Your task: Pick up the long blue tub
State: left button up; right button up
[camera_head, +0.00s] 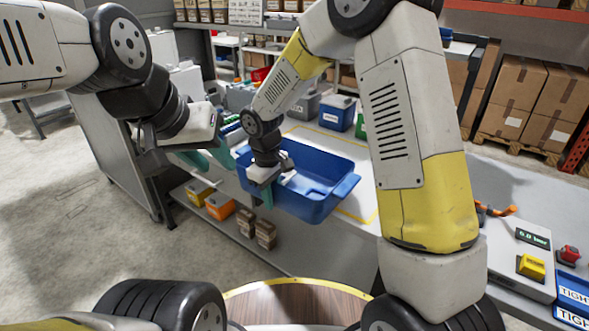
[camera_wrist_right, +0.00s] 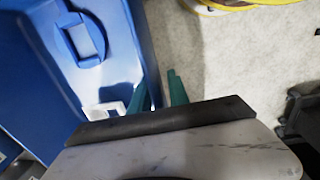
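The long blue tub (camera_head: 325,204) stands on the pale bench top in the head view, its open top facing up. My right gripper (camera_head: 266,190) points down at its near long wall, towards the left end. In the right wrist view the tub (camera_wrist_right: 128,35) fills the left side. The teal fingers of my right gripper (camera_wrist_right: 159,92) are apart, with the tub's wall edge seemingly between them; I cannot tell whether they touch it. My left gripper (camera_head: 206,158) is open and empty, beside the tub's left end.
A yellow line marks the bench (camera_head: 358,214) around the tub. Smaller blue (camera_head: 337,113) and grey bins stand behind it. Floor at the left is clear.

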grip_shut()
dwell(1.2)
